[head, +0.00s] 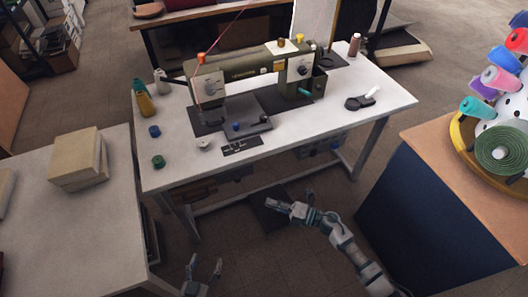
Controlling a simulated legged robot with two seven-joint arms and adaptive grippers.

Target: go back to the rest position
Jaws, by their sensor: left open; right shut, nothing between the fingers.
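My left gripper (203,268) is at the bottom of the head view, between the left table and the sewing table. Its fingers point up and stand apart, with nothing between them. My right gripper (275,203) is in front of the sewing table's near edge, above the floor. Its arm comes in from the lower right, and its fingers point left and are shut with nothing held. Both grippers are apart from the furniture as far as I can see.
A white sewing table (180,178) with an olive sewing machine (240,72) stands ahead. A pale table (75,235) with stacked blocks (78,168) is at left. A wooden-topped dark cabinet (455,160) with a spool rack (465,143) is at right. Floor shows between them.

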